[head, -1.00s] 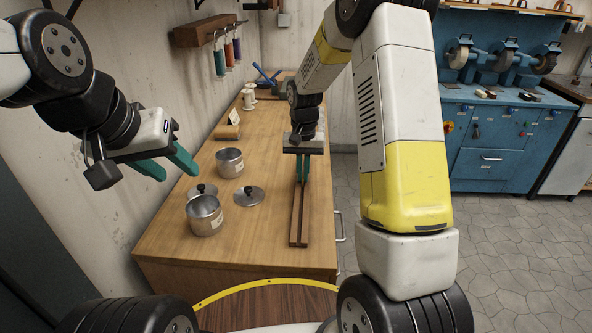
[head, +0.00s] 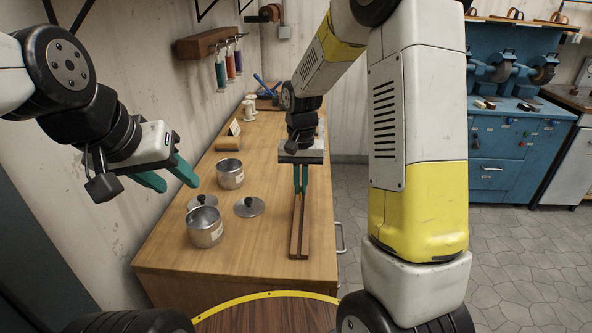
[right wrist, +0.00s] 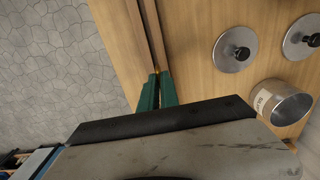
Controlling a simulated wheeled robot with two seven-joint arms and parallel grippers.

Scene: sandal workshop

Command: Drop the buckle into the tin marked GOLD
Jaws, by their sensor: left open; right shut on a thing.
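My right gripper (head: 300,190) points down at the slotted wooden rail (head: 299,235) on the bench. Its green fingers are shut on the buckle (right wrist: 156,72), of which only a tiny gold-coloured speck shows between the fingertips in the right wrist view, at the rail's groove. Two open metal tins stand to the left: a near tin (head: 206,233) and a far tin (head: 230,178). Both have pale labels, too small to read surely. The far tin also shows in the right wrist view (right wrist: 283,103). My left gripper (head: 173,182) is open and empty, left of the tins.
Two knobbed lids lie flat by the tins, one grey (head: 250,207) and one behind the near tin (head: 202,202). A wooden block with a card (head: 228,144) and white spools (head: 248,110) stand farther back. The bench (head: 265,240) is clear between rail and lids.

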